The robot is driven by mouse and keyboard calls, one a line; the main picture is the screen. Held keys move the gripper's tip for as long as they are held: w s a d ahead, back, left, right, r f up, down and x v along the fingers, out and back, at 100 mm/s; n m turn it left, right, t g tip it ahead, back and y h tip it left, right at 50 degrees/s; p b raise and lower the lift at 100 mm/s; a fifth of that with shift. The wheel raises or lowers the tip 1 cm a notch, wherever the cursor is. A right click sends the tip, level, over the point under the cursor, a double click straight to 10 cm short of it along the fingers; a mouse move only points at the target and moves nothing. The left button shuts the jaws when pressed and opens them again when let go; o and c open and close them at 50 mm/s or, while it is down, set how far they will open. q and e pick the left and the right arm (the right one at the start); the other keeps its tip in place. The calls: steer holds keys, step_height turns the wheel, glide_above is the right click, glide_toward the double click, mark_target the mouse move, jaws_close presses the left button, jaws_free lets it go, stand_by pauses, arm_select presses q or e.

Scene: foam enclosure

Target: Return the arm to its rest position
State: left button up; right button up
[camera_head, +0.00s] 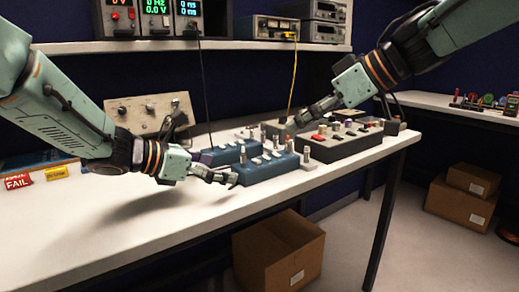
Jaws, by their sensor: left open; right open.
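My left arm comes in from the left, low over the white bench. My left gripper (226,178) is open and points right, at the front left end of the blue racks. My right arm comes in from the upper right. My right gripper (299,121) is open and points down and left, above the back of the racks near the dark control box. I see nothing held in either gripper, though the fingertips are small here. The front blue rack (262,172) carries several small metal cylinders. A second blue rack (222,155) stands behind it.
A dark box with buttons (345,143) stands right of the racks. A tilted beige panel (140,115) stands behind my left arm. A red FAIL label (17,181) lies at far left. Instruments fill the shelf (110,47) above. The bench's front left (120,235) is clear.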

mark_target(235, 170)
arm_select(q)
steer(key=x, duration=0.6)
steer(key=shift+a+r, duration=0.1)
steer(key=shift+a, duration=0.05)
arm_select(e)
steer(key=x, duration=0.4)
steer(key=shift+w+a+f, duration=0.15)
steer(key=shift+a+f, duration=0.05)
steer(key=shift+f, duration=0.05)
steer(key=shift+r, duration=0.1)
